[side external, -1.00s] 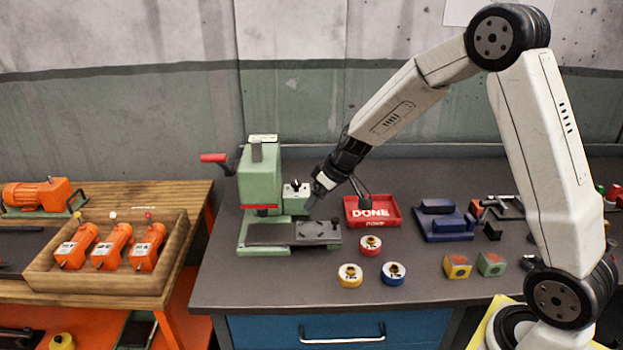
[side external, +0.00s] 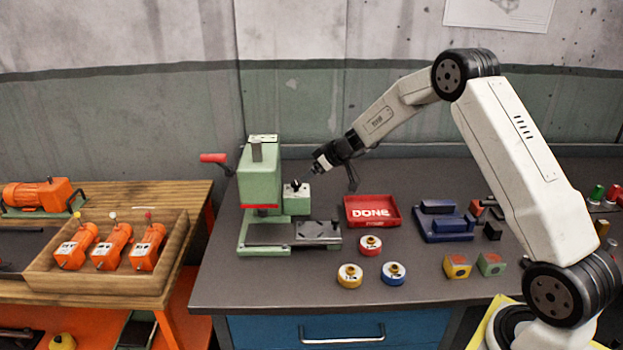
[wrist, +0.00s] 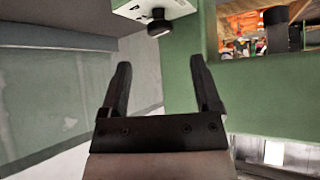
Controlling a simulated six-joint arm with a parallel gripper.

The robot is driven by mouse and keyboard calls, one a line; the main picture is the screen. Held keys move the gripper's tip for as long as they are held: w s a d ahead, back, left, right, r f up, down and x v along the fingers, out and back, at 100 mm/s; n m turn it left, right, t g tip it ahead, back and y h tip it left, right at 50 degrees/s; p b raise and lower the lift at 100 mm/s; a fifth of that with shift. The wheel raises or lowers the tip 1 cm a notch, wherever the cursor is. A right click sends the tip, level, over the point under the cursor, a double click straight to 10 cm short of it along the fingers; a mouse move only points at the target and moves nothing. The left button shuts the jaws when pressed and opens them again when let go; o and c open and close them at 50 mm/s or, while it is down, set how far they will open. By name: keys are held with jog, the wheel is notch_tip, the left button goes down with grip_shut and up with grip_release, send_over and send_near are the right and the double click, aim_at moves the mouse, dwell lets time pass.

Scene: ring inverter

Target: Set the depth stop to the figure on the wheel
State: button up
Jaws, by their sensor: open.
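The green press (side external: 260,180) with a red-tipped lever stands at the back left of the bench. A small green block with a pale top and a black knob (side external: 295,186) sits on its right side; I take this as the depth stop. The knob also shows at the top of the wrist view (wrist: 160,24), with blurred marks beside it that I cannot read. My gripper (side external: 335,174) is open and empty, in the air just right of the block. Its two fingers (wrist: 160,85) are apart with nothing between them. Yellow (side external: 349,275), red (side external: 369,245) and blue (side external: 393,273) wheels stand on the bench, their figures too small to read.
A red tray marked DONE (side external: 372,221) lies right of the press. A blue fixture (side external: 437,220) and yellow (side external: 457,267) and green (side external: 491,264) blocks stand further right. A wooden tray (side external: 110,268) of orange units is on the left table. The bench's front left is clear.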

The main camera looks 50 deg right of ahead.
aim_at(296, 183)
jog(key=shift+w+f, duration=0.1)
jog(key=shift+x, duration=3.75)
grip_shut()
